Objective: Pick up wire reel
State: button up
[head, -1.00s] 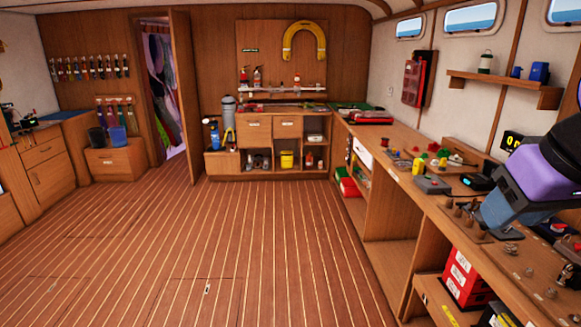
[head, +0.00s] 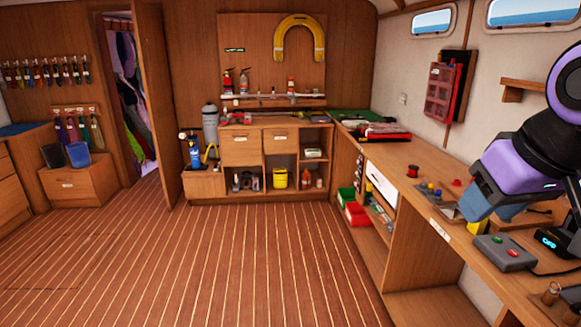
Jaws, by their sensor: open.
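A small red spool-shaped item (head: 412,171) stands on the right-hand workbench, towards its far part; it looks like the wire reel, though it is small in view. My gripper (head: 482,205), at the end of my purple and black arm, is in front of the bench's middle part, to the right of and nearer than the spool. It is open and apart from the spool. Its fingertips are hard to make out. It hides part of the bench top behind it.
The workbench (head: 400,152) runs along the right wall. Small coloured parts (head: 430,189) and a grey button box (head: 501,251) lie on it. Red bins (head: 357,214) sit on the shelf below. The plank floor (head: 230,265) is clear. A door (head: 154,100) stands open at the left.

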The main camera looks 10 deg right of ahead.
aim_at(412, 172)
jog(key=i+z, duration=0.1)
jog(key=i, duration=0.75)
jog(key=i+j, duration=0.15)
jog(key=i, duration=0.7)
jog(key=i+j+z, duration=0.15)
jog(key=i+z, duration=0.35)
jog(key=i+j+z, duration=0.95)
jog(key=i+l, duration=0.05)
